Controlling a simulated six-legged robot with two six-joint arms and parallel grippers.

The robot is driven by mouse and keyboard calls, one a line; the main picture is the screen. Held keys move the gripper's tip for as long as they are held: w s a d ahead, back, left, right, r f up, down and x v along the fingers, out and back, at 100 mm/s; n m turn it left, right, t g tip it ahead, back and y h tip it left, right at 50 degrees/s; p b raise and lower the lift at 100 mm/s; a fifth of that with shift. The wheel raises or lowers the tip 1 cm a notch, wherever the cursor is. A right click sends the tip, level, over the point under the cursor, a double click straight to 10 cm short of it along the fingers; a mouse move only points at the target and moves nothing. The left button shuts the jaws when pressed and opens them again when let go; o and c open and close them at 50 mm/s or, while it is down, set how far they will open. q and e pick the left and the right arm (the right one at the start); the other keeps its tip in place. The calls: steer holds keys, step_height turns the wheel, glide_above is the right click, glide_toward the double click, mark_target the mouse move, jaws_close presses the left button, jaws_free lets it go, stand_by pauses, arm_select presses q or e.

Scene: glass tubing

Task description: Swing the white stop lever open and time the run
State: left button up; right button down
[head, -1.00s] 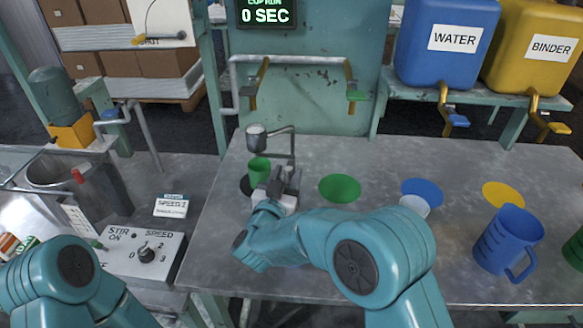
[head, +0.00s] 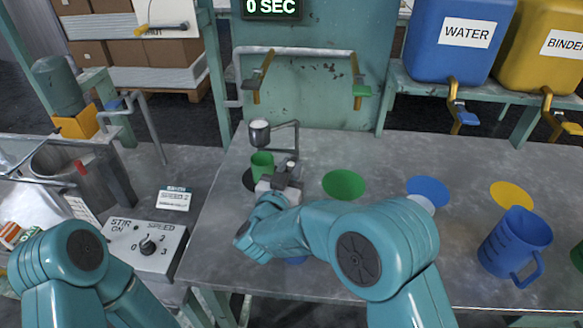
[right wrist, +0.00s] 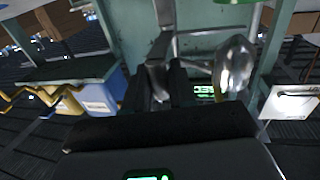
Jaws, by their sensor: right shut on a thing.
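A grey metal cup (head: 259,133) hangs from a bent-pipe stand (head: 297,140) on the bench; it also shows in the right wrist view (right wrist: 235,65). A green cup (head: 262,162) stands below it. My right gripper (head: 289,168) is just right of the green cup, at the stand. In the right wrist view its dark fingers (right wrist: 163,85) are shut on a pale grey piece, seemingly the white stop lever, mostly hidden between them. The timer (head: 271,8) reads 0 SEC. My left gripper is out of view; only its arm shows at the lower left.
Green (head: 344,184), blue (head: 429,189) and yellow (head: 511,195) discs lie on the bench. A blue jug (head: 515,243) stands at the right. The stirrer control box (head: 145,248) is at the left. WATER (head: 452,45) and BINDER (head: 540,50) tanks are behind.

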steer(key=shift+d+b, duration=0.6)
steer(key=shift+d, duration=0.5)
steer(key=c, duration=1.1)
jaws_free()
